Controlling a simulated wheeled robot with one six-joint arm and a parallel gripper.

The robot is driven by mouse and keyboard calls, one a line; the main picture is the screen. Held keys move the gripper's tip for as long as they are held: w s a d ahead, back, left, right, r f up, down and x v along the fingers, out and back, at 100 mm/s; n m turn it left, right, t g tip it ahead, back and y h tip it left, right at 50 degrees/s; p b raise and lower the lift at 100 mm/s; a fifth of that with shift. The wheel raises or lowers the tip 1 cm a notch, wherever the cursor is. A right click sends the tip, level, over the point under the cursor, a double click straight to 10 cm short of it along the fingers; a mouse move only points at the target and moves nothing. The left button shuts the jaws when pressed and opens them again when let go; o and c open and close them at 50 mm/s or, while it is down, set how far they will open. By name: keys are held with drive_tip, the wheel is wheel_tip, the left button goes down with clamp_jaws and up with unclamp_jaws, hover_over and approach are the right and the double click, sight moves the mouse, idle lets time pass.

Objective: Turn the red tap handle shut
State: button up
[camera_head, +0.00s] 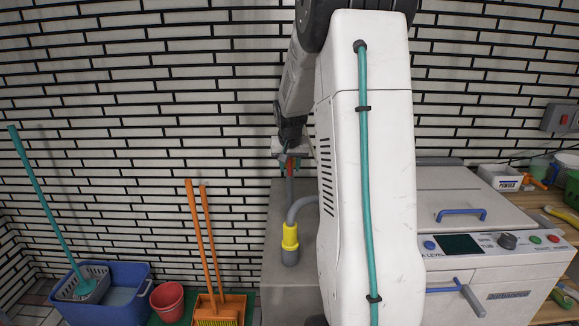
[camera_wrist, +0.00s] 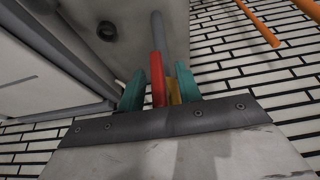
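The red tap handle (camera_wrist: 158,78) stands upright between the teal fingers of my gripper (camera_wrist: 160,92) in the wrist view. A yellow brass-coloured part (camera_wrist: 174,91) shows beside the handle, near the right finger. The fingers are apart, and I cannot tell whether either one touches the handle. In the head view my gripper (camera_head: 290,152) is at the top of the grey pipe, with a little red of the handle (camera_head: 291,166) showing. My arm hides most of the tap there.
A white machine (camera_head: 495,262) is at right. A blue tub (camera_head: 118,300), red bucket (camera_head: 167,301) and orange-handled tools (camera_head: 201,235) stand at left by the brick wall.

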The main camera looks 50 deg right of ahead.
drive_tip(key=shift+f, duration=0.15)
clamp_jaws()
drive_tip(key=shift+d+t, duration=0.1)
drive_tip(key=shift+t, duration=0.2)
drive_tip(key=t+y, duration=0.2)
drive_tip(key=shift+s+m+t+y, duration=0.1)
drive_tip(key=shift+m+t+y, duration=0.2)
drive_tip(key=shift+m+t, duration=0.1)
drive_tip(key=m+t+y, duration=0.1)
drive_tip(key=t+y, duration=0.1)
drive_tip(key=t, duration=0.1)
drive_tip(key=shift+f+y, duration=0.1)
drive_tip(key=shift+y, duration=0.2)
drive_tip(key=m+t+y, duration=0.1)
drive_tip(key=t+y, duration=0.1)
drive_tip(key=t, duration=0.2)
drive_tip(key=shift+t, duration=0.4)
drive_tip(key=shift+m+t+y, duration=0.8)
drive_tip(key=shift+t+y, duration=0.1)
drive_tip(key=shift+t, duration=0.6)
